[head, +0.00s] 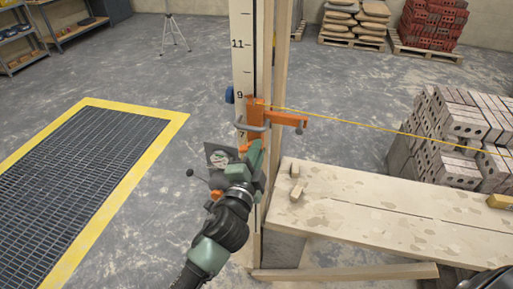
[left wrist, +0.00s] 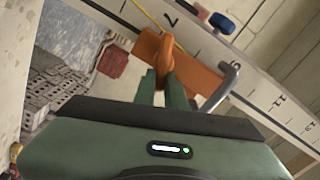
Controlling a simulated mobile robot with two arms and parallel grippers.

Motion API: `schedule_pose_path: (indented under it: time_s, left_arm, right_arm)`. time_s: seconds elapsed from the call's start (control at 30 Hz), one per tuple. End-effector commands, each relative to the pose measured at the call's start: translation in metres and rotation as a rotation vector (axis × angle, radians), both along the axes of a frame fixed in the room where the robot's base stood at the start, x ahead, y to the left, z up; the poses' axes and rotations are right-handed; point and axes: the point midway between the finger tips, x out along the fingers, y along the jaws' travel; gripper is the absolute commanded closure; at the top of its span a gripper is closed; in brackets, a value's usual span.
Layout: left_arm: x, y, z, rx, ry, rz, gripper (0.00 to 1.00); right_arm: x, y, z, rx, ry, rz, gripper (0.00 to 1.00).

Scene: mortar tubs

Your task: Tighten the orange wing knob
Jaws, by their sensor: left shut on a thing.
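An orange clamp bracket (head: 257,111) is fixed to the tall numbered pole (head: 241,60), near the 9 and 7 marks. A grey bar handle (head: 251,128) and a blue knob (head: 229,95) are on it. The orange wing knob (left wrist: 165,55) sits on the bracket's near face in the left wrist view. My left gripper (left wrist: 163,88) has its green fingers shut on the wing knob, hiding part of it. In the head view, my left gripper (head: 254,156) is just below the bracket. My right gripper is not in view.
A yellow line (head: 350,118) runs right from the bracket. A plank bench (head: 370,208) with small wooden blocks (head: 296,190) is to the right of the pole. Brick stacks (head: 462,125) stand beyond. A floor grate (head: 75,180) with a yellow border lies left.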

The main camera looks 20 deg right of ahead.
Motion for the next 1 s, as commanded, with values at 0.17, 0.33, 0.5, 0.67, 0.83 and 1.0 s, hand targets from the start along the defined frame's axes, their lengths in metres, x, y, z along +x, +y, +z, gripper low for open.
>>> schedule_pose_path:
  time_s: [0.17, 0.33, 0.5, 0.67, 0.83, 1.0]
  left_arm:
    - [0.0012, 0.0011, -0.0024, 0.126, -0.084, 0.005, 1.0]
    - [0.0012, 0.0009, -0.0039, 0.22, -0.149, 0.004, 1.0]
    - [0.0014, 0.0008, -0.0047, 0.284, -0.195, 0.004, 1.0]
    - [0.0017, 0.0009, -0.0048, 0.318, -0.22, 0.005, 1.0]
    - [0.0019, 0.0009, -0.0045, 0.333, -0.232, 0.005, 1.0]
    - [0.0021, 0.001, -0.0039, 0.337, -0.234, 0.007, 1.0]
  right_arm:
    - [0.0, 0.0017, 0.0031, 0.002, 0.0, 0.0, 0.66]
    - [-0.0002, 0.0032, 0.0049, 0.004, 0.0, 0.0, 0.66]
    - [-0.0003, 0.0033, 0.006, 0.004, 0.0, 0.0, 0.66]
    - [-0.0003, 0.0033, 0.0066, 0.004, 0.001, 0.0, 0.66]
    - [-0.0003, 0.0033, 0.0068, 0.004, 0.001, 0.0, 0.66]
    - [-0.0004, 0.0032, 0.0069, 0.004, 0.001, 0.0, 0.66]
